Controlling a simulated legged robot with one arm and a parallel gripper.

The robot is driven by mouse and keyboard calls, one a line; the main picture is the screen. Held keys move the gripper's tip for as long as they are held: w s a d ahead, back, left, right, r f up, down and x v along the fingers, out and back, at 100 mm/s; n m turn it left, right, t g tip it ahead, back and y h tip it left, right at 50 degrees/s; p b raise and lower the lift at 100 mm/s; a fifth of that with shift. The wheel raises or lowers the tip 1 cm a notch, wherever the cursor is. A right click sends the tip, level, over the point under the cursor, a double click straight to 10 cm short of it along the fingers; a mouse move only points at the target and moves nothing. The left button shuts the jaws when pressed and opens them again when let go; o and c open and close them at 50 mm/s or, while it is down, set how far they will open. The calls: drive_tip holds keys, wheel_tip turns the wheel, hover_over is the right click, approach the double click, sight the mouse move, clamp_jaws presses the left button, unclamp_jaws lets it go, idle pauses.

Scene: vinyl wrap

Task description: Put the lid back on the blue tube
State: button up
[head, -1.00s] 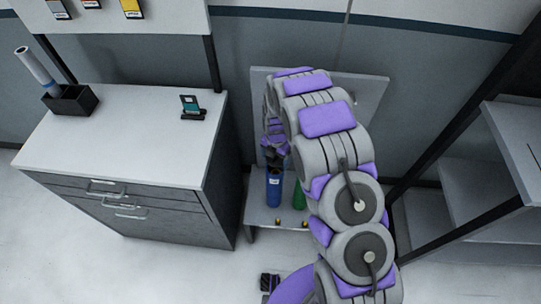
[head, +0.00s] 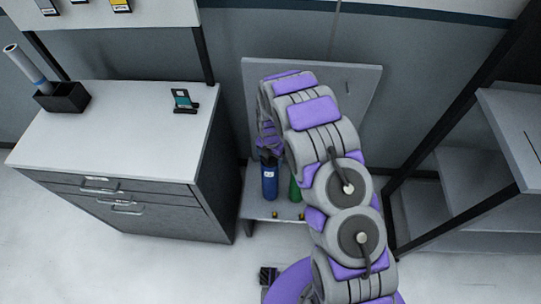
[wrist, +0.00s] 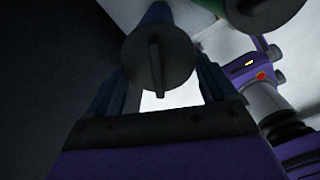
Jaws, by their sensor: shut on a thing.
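The blue tube (head: 269,184) stands upright on a low grey shelf, with a white label near its top. My gripper (head: 268,158) is at the tube's top end, partly hidden by my arm. In the wrist view my gripper (wrist: 160,82) has a finger on each side of a dark round lid (wrist: 178,66) with a raised ridge and is shut on it. The blue tube's body (wrist: 157,13) shows just behind the lid, in line with it. Whether the lid is fully seated I cannot tell.
A green tube (head: 295,190) stands close to the right of the blue one and shows at the top of the wrist view. Small yellow-and-black pieces (head: 276,214) lie at the shelf's (head: 256,206) front. A drawer cabinet (head: 120,130) is left, a rack (head: 460,170) right.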

drive_tip(key=shift+a+f, duration=0.1)
drive_tip(key=shift+a, duration=0.8)
drive_tip(key=shift+d+r+p, duration=0.2)
drive_tip(key=shift+d+p, duration=0.45)
drive_tip(key=shift+d, duration=0.15)
drive_tip(key=shift+a+f, duration=0.1)
drive_tip(key=shift+a, duration=0.15)
drive_tip(key=shift+d, duration=0.15)
drive_tip(key=shift+a+f+p, duration=0.15)
drive_tip(key=shift+a+p, duration=0.1)
drive_tip(key=shift+p, duration=0.2)
idle(1.0)
drive_tip(key=o, duration=0.8)
